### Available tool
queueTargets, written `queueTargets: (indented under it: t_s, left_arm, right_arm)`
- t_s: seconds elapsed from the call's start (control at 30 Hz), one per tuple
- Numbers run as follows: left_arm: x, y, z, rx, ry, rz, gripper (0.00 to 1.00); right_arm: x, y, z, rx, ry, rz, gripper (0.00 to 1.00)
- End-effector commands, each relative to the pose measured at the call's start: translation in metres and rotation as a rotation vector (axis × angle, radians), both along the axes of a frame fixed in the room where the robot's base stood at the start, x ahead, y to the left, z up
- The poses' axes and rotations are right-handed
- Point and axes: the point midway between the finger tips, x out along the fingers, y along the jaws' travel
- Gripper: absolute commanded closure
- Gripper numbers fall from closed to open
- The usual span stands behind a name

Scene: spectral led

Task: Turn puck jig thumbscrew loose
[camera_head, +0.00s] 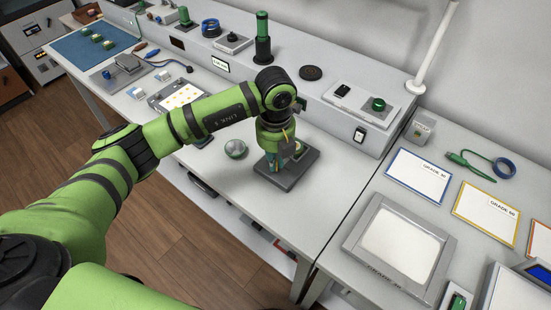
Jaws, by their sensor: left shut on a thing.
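The puck jig (304,168) is a dark grey plate near the front edge of the bench, with a green-and-white round part (298,151) at its right. My left arm reaches in from the left and bends down over the jig. My left gripper (273,164) points down at the left part of the jig. Its fingers are shut on the thumbscrew, which they and the wrist hide almost fully. How far the screw is turned cannot be seen. My right gripper is not in view.
A round green-grey puck (236,149) lies on the bench left of the jig. A raised shelf behind bears a tall dark green cylinder (262,40) and a small device with a green knob (378,104). A light panel (400,240) lies on the right table. The bench front edge is close.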

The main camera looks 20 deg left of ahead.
Motion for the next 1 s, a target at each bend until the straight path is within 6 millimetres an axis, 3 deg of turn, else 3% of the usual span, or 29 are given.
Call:
queueTargets:
  t_s: [1.0]
  left_arm:
    - [-0.0001, -0.0002, 0.001, -0.001, -0.001, 0.177, 1.0]
  right_arm:
    - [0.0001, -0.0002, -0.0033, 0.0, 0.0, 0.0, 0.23]
